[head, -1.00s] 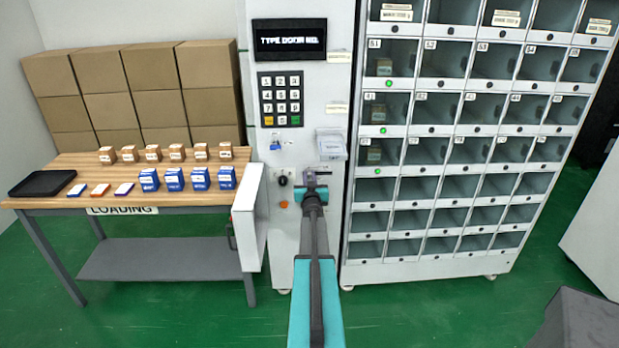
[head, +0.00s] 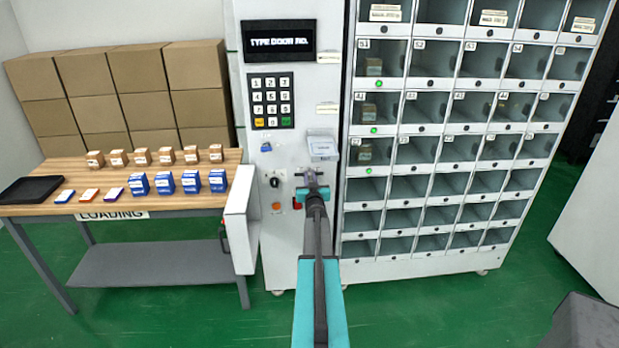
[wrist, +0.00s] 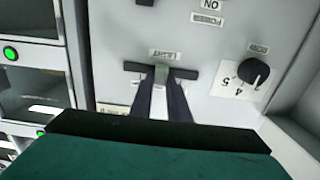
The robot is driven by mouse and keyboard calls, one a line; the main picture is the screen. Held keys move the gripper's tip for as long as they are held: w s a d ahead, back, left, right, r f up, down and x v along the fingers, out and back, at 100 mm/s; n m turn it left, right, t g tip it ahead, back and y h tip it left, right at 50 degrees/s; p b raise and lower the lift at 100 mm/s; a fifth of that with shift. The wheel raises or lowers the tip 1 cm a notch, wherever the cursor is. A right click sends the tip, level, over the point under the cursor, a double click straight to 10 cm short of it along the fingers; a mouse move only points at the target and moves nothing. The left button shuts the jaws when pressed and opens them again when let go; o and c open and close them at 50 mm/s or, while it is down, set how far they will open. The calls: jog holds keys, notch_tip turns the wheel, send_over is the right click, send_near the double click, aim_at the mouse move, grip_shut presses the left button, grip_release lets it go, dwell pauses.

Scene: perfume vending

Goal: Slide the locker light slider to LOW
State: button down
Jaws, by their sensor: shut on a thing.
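The light slider is on the white control panel (head: 283,235). In the wrist view its dark horizontal track (wrist: 190,74) sits just below a LIGHT label (wrist: 165,54), with a grey knob (wrist: 161,74) near the middle of the track. My gripper (wrist: 164,84) is shut on the knob, one dark finger on each side. In the head view my gripper (head: 313,184) is at the panel, and it hides most of the slider. I cannot read any LOW marking.
A black numbered dial (wrist: 253,72) is beside the slider. In the head view, an orange button (head: 276,206) and a red one (head: 297,206) are below it. An open white door (head: 239,220) stands out at left. Glass-fronted lockers (head: 425,150) are at right. A keypad (head: 271,101) is above.

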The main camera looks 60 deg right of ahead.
jog(key=shift+s+d+r, duration=0.1)
jog(key=c, duration=1.7)
grip_release()
jog(key=shift+a, duration=0.25)
jog(key=shift+b+v, duration=1.75)
jog(key=shift+v, duration=4.95)
